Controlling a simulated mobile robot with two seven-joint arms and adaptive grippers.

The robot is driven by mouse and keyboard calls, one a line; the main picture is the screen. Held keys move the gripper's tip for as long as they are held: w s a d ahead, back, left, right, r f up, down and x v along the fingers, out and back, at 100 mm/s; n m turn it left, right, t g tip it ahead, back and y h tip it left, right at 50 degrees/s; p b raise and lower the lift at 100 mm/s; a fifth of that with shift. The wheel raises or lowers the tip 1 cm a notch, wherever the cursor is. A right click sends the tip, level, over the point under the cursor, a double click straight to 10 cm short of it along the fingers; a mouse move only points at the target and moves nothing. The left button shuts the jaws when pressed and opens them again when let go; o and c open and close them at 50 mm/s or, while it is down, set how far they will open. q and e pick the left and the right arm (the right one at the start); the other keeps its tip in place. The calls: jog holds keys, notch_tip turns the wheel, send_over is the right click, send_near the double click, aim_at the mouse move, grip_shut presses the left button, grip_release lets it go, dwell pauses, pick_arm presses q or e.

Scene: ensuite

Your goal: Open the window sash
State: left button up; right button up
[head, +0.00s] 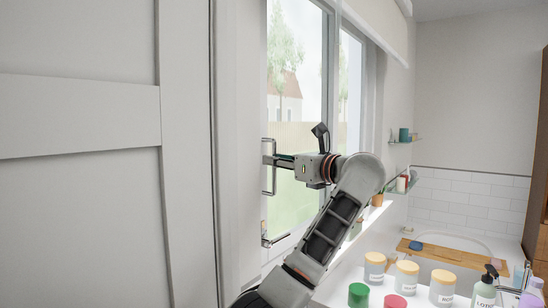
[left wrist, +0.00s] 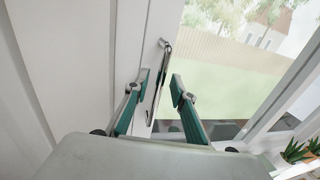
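The window sash (head: 295,200) is a tall glazed panel with a white frame, left of the middle in the head view. Its glass also shows in the left wrist view (left wrist: 225,75). An upright chrome handle (head: 273,181) is on its left side, and the same handle (left wrist: 164,48) shows in the left wrist view. My left gripper (head: 273,160) is at the handle's height. In the left wrist view its two fingers (left wrist: 159,82) are apart, with the handle between them. I cannot tell whether either finger touches it. My right gripper is not in view.
A second metal fitting (head: 274,240) sits lower on the window's left side. A white panelled door (head: 80,120) fills the left. Jars (head: 407,276) and a pump bottle (head: 484,290) stand at the lower right. A potted plant (left wrist: 297,152) is near the sill.

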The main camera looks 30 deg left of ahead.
pick_arm(q)
jog(key=shift+w+a, duration=0.2)
jog(key=shift+a, duration=0.45)
grip_shut()
